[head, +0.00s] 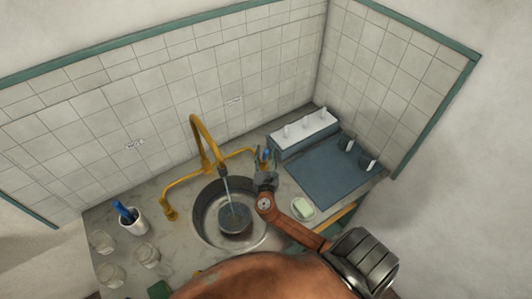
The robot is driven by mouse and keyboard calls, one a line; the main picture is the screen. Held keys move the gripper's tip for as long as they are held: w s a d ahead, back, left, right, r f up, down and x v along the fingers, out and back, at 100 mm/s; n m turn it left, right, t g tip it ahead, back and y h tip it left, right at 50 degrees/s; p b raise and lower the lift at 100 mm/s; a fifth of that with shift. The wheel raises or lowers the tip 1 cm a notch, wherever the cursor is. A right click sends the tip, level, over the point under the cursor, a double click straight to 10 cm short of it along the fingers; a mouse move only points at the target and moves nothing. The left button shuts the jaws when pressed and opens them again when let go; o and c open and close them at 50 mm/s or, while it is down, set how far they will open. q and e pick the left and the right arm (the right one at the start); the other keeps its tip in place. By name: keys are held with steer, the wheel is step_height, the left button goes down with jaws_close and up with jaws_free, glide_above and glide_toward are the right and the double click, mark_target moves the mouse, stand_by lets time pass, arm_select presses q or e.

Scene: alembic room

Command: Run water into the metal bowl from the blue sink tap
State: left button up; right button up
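The metal bowl (235,222) sits in the round sink (202,222), under the spout of the yellow tap (197,140). A thin pale stream of water (228,192) runs from the spout down into the bowl. My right gripper (265,164) is at the back right rim of the sink, at the right end of the yellow pipework. A small blue piece, apparently the blue tap handle (268,154), shows at its fingertips. The fingers partly hide the handle, and I cannot tell whether they are shut on it. My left gripper is out of view.
A white cup with blue items (132,221) and several glass jars (147,255) stand left of the sink. Green soap in a dish (302,208) lies right of it. A blue mat (322,172), dark cups (367,162) and a white-topped rack (304,130) are behind right.

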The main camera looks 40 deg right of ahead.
steer(key=shift+c, duration=0.2)
jaws_close()
stand_by(0.5)
